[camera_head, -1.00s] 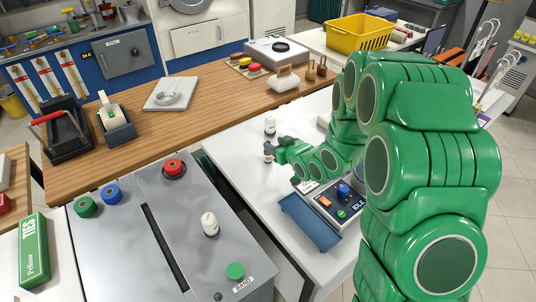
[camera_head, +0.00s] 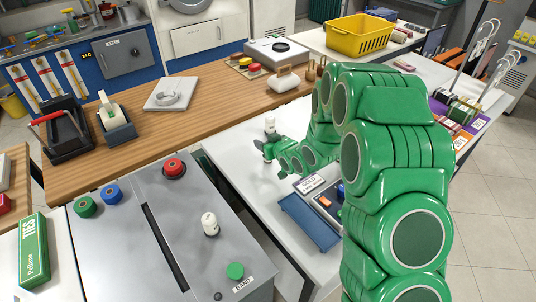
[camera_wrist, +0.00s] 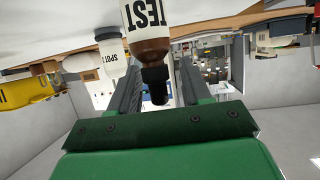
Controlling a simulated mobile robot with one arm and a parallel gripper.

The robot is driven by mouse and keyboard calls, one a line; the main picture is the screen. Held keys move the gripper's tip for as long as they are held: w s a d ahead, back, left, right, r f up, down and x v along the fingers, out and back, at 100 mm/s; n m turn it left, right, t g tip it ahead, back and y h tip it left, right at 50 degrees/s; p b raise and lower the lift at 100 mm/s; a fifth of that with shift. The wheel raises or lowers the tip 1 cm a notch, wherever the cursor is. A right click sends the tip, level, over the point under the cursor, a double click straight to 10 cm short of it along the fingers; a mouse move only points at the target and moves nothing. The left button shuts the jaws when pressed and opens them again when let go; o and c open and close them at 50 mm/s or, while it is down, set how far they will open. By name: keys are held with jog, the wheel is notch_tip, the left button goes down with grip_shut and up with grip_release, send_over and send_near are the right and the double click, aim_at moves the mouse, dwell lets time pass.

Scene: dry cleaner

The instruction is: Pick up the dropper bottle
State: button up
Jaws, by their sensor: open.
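The dropper bottle, brown with a black dropper top and a white label reading TEST, shows upside down in the wrist view (camera_wrist: 151,50). It is between or just in front of the fingers of my gripper (camera_wrist: 158,72), with its top toward the palm. I cannot tell whether a finger touches it. In the head view my gripper (camera_head: 264,148) is open at the left part of the white counter and mostly hides the bottle.
A white bottle marked SPOT (camera_wrist: 111,58) stands close beside the dropper bottle, also in the head view (camera_head: 270,126). A blue tray (camera_head: 308,222) and a control box (camera_head: 325,201) lie nearer on the white counter (camera_head: 235,165). A grey machine (camera_head: 190,240) stands left.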

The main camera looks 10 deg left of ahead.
grip_shut()
jog(key=shift+r, duration=0.15)
